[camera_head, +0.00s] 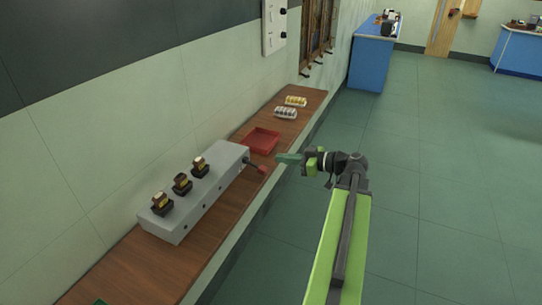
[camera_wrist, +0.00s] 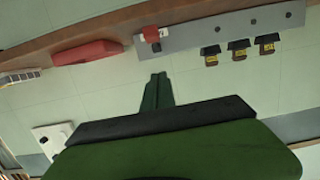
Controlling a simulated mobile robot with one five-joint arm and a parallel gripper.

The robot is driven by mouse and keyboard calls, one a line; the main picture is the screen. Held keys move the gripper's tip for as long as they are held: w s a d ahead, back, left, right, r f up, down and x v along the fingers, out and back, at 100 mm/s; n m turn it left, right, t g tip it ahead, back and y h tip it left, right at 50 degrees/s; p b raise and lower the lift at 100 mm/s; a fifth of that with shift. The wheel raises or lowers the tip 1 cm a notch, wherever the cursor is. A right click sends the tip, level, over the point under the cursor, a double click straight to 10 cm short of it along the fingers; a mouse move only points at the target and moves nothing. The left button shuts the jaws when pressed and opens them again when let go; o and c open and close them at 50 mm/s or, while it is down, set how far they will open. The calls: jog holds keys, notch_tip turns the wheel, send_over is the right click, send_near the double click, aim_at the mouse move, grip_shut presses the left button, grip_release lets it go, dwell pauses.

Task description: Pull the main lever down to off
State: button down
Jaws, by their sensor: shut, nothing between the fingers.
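The main lever (camera_head: 262,169) has a dark rod and a red grip and sticks out from the end of a long grey box (camera_head: 205,190) on the wooden bench. In the wrist view the lever's red grip (camera_wrist: 152,34) shows against the grey box (camera_wrist: 190,36). My gripper (camera_head: 280,158) is shut and empty, its green fingers pointing left, close to the red grip and looking slightly above it in the head view. In the wrist view the shut fingertips (camera_wrist: 157,80) appear apart from the lever. I cannot tell the exact gap in depth.
Three black-and-brass parts (camera_head: 182,184) stand on the box. A red tray (camera_head: 263,140) lies behind the lever, with a silver coil-like piece (camera_head: 286,112) and a yellow one (camera_head: 296,101) beyond. A white panel (camera_head: 274,27) hangs on the wall. The floor on the right is clear.

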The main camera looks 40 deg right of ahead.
jog(key=s, duration=0.1)
jog(key=s+d, duration=0.1)
jog(key=s, duration=0.1)
jog(key=s+d, duration=0.1)
jog(key=s, duration=0.1)
jog(key=shift+s+d+f, duration=0.1)
dwell(0.3)
